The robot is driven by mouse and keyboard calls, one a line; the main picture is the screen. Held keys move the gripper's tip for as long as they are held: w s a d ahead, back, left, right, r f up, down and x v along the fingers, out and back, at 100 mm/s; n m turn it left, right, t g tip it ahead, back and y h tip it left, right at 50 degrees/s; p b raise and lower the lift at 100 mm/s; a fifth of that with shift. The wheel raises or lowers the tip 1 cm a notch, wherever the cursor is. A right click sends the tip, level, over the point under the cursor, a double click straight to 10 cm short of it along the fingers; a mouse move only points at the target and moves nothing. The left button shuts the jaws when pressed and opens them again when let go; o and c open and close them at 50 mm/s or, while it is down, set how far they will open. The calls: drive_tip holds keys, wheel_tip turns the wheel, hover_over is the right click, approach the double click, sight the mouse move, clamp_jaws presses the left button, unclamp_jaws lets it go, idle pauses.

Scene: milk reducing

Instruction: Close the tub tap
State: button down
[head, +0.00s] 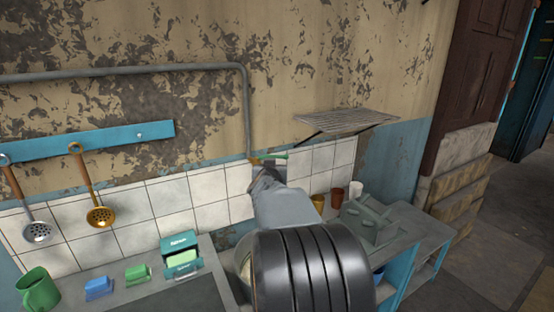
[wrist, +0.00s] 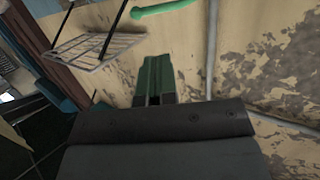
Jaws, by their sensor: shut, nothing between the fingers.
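The green tap handle (head: 275,156) shows at the lower end of the grey wall pipe, just above the white tiles. My gripper (head: 262,170) is raised right in front of it and hides the tap body. In the wrist view the green handle (wrist: 165,8) lies at the top edge, beyond and slightly above the fingertips. My gripper (wrist: 157,62) is shut and empty there, with a visible gap between the fingertips and the handle. The tub below the tap is mostly hidden behind my arm.
A wire wall shelf (head: 346,122) juts out to the right of the tap. A grey pipe (head: 246,110) runs down the wall. Ladles (head: 100,214) hang from a blue rail at left. A green mug (head: 38,290) and sponges stand on the left counter; cups (head: 337,198) stand at right.

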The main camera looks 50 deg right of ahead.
sight(277, 157)
drive_tip(key=x, duration=1.3)
drive_tip(key=shift+d, duration=0.6)
drive_tip(key=shift+w+f+b, duration=0.1)
drive_tip(key=shift+b, duration=0.25)
